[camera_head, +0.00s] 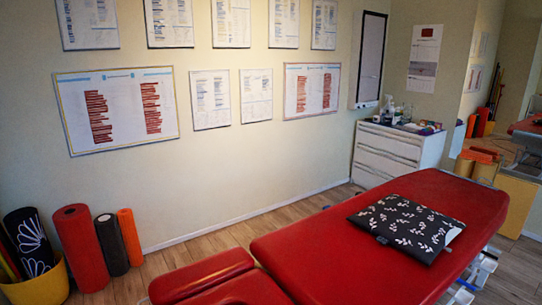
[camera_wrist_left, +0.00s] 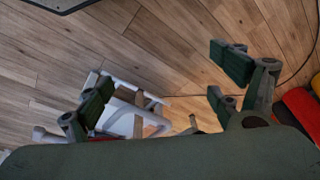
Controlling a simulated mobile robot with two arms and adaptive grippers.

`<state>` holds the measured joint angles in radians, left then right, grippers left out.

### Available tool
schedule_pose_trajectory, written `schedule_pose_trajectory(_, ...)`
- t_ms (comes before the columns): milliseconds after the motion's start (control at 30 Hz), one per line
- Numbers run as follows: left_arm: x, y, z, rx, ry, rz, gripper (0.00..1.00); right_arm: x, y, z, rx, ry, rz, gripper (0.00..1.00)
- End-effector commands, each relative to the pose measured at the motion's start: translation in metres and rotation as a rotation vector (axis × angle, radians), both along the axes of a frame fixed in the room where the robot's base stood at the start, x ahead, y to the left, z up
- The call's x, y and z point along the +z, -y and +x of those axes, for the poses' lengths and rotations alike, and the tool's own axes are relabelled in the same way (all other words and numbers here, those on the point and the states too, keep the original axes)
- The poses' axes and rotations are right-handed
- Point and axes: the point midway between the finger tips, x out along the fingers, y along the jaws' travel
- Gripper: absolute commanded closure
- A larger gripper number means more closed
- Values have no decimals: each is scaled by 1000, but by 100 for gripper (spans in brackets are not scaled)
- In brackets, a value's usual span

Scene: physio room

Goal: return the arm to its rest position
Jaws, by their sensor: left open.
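My left gripper (camera_wrist_left: 163,84) shows in the left wrist view with its two dark green finger pads wide apart. Nothing is held between them. Wooden floor (camera_wrist_left: 130,50) lies beyond the fingers. Neither arm appears in the head view, and my right gripper is in neither picture.
A red treatment table (camera_head: 350,250) with a dark leaf-patterned cushion (camera_head: 408,225) fills the lower right. A white drawer cabinet (camera_head: 398,150) stands by the wall; foam rollers (camera_head: 80,245) stand at left. In the wrist view, a pale metal frame (camera_wrist_left: 125,118) lies beyond the fingers.

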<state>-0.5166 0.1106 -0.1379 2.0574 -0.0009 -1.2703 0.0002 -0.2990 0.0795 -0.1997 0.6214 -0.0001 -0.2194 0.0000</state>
Motion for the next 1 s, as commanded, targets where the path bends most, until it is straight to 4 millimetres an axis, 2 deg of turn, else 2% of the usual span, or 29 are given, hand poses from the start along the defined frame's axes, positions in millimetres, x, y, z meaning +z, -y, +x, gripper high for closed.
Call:
schedule_pose_trajectory(33,-22,0,-3,-1,-16,1,14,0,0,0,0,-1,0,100)
schedule_pose_trajectory(167,-83,-1,-14,-6,-42,3,14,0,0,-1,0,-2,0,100)
schedule_pose_trajectory(267,-131,-3,-29,-10,-62,5,14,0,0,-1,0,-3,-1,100)
schedule_pose_trajectory(367,-175,-6,-52,-15,-84,8,14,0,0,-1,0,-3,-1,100)
schedule_pose_trajectory(500,-228,-12,-92,-22,-113,11,14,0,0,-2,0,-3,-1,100)
schedule_pose_trajectory(600,-258,-18,-124,-26,-132,13,14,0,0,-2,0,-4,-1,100)
schedule_pose_trajectory(700,-279,-23,-155,-30,-148,17,14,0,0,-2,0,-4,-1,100)
schedule_pose_trajectory(833,-294,-29,-185,-34,-162,19,14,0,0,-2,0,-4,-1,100)
schedule_pose_trajectory(1000,-301,-33,-201,-37,-168,21,14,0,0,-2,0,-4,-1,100)
